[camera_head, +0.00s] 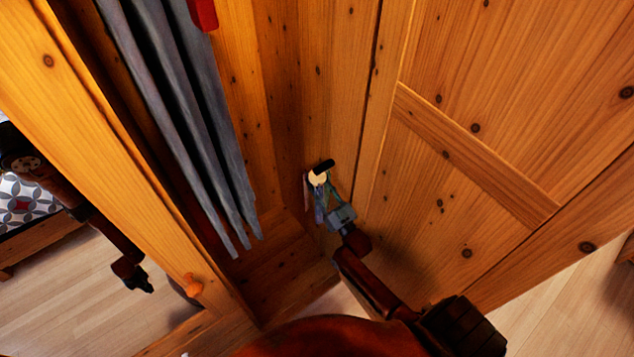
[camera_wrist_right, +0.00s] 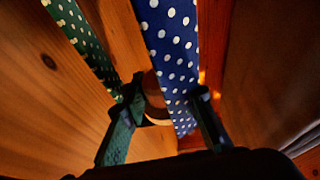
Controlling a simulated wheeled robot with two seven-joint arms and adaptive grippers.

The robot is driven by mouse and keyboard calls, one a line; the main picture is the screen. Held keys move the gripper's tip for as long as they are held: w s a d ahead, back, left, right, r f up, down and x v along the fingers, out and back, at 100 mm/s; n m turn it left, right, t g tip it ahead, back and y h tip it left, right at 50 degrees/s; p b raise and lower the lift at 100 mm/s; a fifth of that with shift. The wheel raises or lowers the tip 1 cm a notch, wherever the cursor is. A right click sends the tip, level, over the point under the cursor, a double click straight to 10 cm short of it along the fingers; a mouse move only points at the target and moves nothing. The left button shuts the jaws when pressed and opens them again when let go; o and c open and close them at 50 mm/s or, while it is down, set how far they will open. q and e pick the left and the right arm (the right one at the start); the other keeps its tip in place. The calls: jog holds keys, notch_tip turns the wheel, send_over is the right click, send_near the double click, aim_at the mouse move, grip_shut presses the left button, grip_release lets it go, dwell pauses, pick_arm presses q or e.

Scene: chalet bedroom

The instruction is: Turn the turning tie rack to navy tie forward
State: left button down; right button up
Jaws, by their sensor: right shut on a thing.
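The turning tie rack (camera_head: 317,178) sits against the wooden wall inside the wardrobe, with a pale round top. It is small there and partly hidden by my right gripper (camera_head: 325,203). In the right wrist view, the rack's round wooden part (camera_wrist_right: 153,92) lies between the fingers of my right gripper (camera_wrist_right: 169,90), which is shut on the rack. A navy tie (camera_wrist_right: 170,45) with white dots hangs by the fingers, to the right of that wooden part. A green dotted tie (camera_wrist_right: 82,38) hangs at the left. My left gripper (camera_head: 138,281) is at the left, away from the rack; its fingers are unclear.
Grey garments (camera_head: 190,110) hang in the wardrobe left of the rack. A panelled wooden door (camera_head: 500,120) stands close on the right. Open floor (camera_head: 60,285) shows at lower left.

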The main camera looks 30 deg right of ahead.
jog(key=shift+a+r, duration=0.1)
jog(key=shift+r, duration=0.4)
jog(key=o, duration=1.2)
jog(key=shift+w, duration=0.1)
jog(key=shift+s+f, duration=0.3)
jog(key=v, duration=1.1)
jog(key=shift+s, duration=0.25)
